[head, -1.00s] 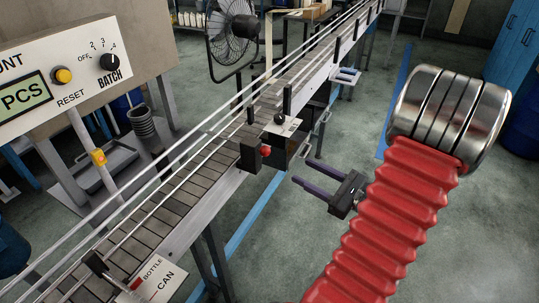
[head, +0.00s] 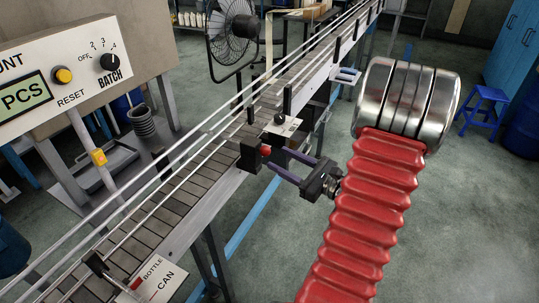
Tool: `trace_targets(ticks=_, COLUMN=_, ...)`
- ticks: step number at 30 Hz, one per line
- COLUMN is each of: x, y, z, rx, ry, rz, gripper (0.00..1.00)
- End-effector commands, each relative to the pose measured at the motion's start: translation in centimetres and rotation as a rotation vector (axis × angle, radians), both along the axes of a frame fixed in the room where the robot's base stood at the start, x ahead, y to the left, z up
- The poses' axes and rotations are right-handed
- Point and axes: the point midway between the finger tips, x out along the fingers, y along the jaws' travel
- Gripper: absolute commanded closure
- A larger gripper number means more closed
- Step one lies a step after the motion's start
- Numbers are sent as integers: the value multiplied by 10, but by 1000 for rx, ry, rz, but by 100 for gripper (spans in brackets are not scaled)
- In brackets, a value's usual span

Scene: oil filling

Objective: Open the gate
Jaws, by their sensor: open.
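The conveyor (head: 180,190) runs diagonally from the lower left to the top right. On its near side rail stands a small lever with a round black knob (head: 279,118), beside a white label plate (head: 290,128) whose text is too small to read. I cannot tell which part is the gate.
A control panel (head: 70,75) with a batch dial stands at the left. A BOTTLE/CAN selector plate (head: 152,278) sits on the near end of the rail. A fan (head: 232,35) stands behind the conveyor, a blue stool (head: 484,105) at the right.

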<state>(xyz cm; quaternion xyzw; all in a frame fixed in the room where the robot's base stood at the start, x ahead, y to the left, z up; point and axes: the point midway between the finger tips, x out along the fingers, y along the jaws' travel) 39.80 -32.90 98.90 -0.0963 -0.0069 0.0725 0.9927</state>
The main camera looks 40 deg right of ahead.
Motion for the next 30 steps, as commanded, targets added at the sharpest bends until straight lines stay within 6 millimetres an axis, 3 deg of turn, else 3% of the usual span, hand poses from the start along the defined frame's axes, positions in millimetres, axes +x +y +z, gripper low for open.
trace_targets(ticks=13, x=46, y=7, z=0, rx=-1, ry=0, rz=2, gripper=54)
trace_targets(ticks=24, x=50, y=7, z=0, rx=0, ry=0, rz=-1, gripper=54)
trace_targets(ticks=30, x=50, y=7, z=0, rx=0, ry=0, rz=0, gripper=68)
